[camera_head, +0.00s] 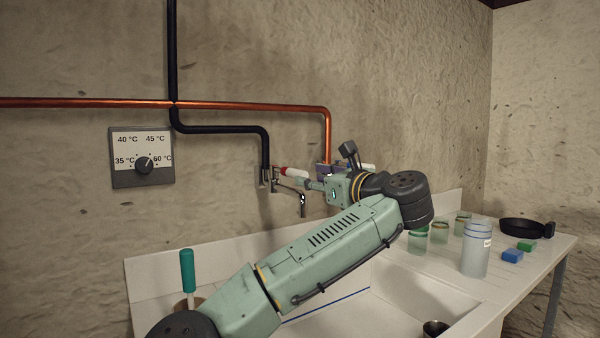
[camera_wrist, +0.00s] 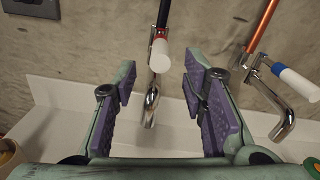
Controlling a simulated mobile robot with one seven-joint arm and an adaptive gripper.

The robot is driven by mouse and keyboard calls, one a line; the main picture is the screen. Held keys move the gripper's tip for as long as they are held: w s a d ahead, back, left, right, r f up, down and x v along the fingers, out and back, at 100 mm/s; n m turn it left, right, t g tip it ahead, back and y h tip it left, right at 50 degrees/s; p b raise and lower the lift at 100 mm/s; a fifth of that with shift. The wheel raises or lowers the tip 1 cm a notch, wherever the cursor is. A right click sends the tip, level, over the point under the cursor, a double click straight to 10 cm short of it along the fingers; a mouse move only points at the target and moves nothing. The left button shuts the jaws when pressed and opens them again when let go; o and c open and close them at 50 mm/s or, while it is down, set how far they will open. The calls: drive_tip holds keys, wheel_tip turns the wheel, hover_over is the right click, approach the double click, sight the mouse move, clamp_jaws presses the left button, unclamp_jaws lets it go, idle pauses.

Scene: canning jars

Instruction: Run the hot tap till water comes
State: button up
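The tap with the red and white handle (camera_wrist: 160,54) hangs on a black pipe in the wrist view. Its chrome spout (camera_wrist: 151,105) bends down, and no stream of water shows at it. The same handle (camera_head: 294,173) shows in the head view, pointing out from the wall. My gripper (camera_wrist: 160,75) is open and empty, with its purple-padded fingers spread left and right of this tap in the wrist view. The handle appears beyond the fingertips, apart from both pads. My gripper (camera_head: 319,178) is partly hidden by my wrist in the head view.
A second tap with a blue and white handle (camera_wrist: 296,82) is right of my gripper, under a copper pipe (camera_wrist: 262,25). A temperature dial (camera_head: 144,165) is on the wall.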

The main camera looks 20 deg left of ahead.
sight(292, 172)
drive_tip(key=p+x, duration=0.2)
drive_tip(key=x, duration=0.7)
drive_tip(key=shift+w+a+p, duration=0.15)
drive_tip(key=shift+a+p, duration=0.05)
drive_tip(key=shift+p, duration=0.2)
clamp_jaws()
idle(0.3)
